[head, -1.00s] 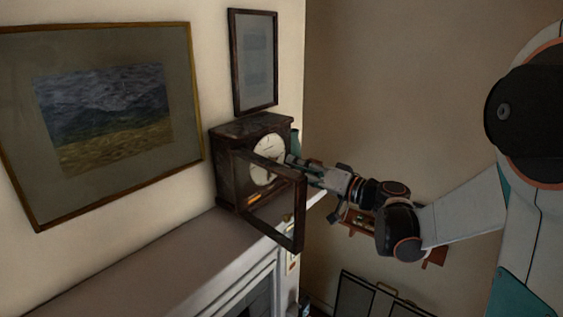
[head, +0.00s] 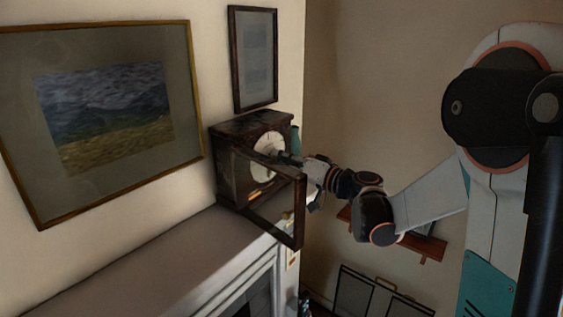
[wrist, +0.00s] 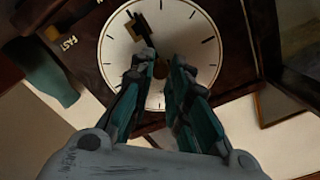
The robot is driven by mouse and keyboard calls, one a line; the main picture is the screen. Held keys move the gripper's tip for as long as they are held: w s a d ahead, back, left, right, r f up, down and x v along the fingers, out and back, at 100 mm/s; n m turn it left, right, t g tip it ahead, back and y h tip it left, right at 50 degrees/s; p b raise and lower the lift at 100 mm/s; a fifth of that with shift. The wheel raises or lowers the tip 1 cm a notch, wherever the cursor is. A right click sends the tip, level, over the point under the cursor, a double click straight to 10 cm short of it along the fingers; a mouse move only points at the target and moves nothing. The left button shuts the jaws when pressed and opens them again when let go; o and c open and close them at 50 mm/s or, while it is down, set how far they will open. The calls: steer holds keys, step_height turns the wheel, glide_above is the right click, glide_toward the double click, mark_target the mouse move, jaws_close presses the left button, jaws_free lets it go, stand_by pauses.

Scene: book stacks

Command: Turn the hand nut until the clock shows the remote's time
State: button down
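The clock (head: 232,178) is a dark wooden case on the mantel, its glazed door (head: 300,212) swung open. Its pale round face (head: 264,172) is partly hidden by my gripper (head: 283,160). In the wrist view, the clock face (wrist: 190,22) fills the upper middle, with tick marks. I cannot identify the remote.
The open door frame stands out in front of the clock, close below my arm. A teal vase (head: 296,139) is behind the clock. The mantel (head: 150,258) is bare to the left. A small framed picture (head: 254,60) hangs above. A red-brown shelf (head: 425,245) is below my arm.

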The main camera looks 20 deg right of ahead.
steer(key=shift+m+b, duration=0.5)
steer(key=shift+b, duration=0.1)
steer(key=c, duration=1.5)
jaws_free()
steer(key=v, duration=1.2)
steer(key=shift+d, duration=0.1)
